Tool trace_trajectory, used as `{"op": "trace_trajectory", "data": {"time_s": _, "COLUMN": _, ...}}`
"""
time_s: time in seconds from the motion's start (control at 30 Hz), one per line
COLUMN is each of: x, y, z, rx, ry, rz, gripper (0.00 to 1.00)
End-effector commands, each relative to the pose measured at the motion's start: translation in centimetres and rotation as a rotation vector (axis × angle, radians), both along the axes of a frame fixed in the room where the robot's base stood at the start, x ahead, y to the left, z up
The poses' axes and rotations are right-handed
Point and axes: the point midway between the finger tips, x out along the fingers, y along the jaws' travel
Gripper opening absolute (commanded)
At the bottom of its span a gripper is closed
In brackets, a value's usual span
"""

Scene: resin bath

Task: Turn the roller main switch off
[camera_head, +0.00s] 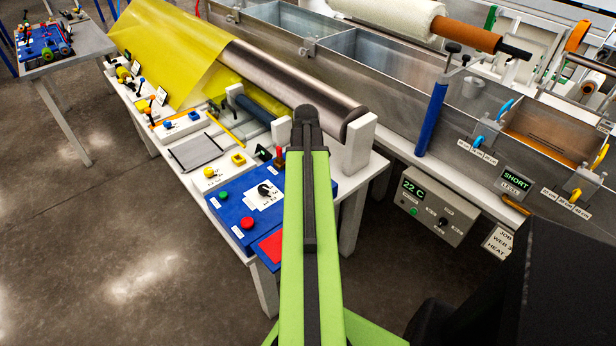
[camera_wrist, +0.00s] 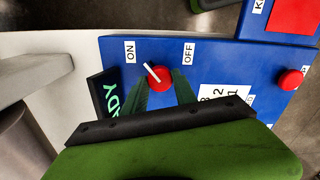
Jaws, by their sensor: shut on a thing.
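The roller main switch is a red round knob (camera_wrist: 158,79) with a white pointer bar, on a blue panel (camera_wrist: 225,60). The bar leans up and to the left, toward the ON label (camera_wrist: 130,51); the OFF label (camera_wrist: 189,54) is to its right. My gripper (camera_wrist: 163,84) is shut on the knob, with its dark green fingers on either side of it. The red knob also shows small in the head view (camera_head: 280,153) beside my green arm. My fingers cannot be made out clearly there.
A black READY display (camera_wrist: 109,95) stands left of the knob. A steel roller (camera_head: 290,80) lies behind.

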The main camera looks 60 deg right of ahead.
Motion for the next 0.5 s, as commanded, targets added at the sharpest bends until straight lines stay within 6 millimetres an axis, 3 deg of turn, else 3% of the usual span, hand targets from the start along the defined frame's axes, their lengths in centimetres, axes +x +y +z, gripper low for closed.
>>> {"op": "trace_trajectory", "data": {"time_s": 0.27, "x": 0.0, "y": -0.05, "z": 0.04, "rx": -0.014, "ry": -0.002, "rz": -0.084, "gripper": 0.0}}
{"op": "trace_trajectory", "data": {"time_s": 0.5, "x": -0.04, "y": -0.08, "z": 0.02, "rx": -0.013, "ry": -0.001, "rz": -0.267, "gripper": 0.0}}
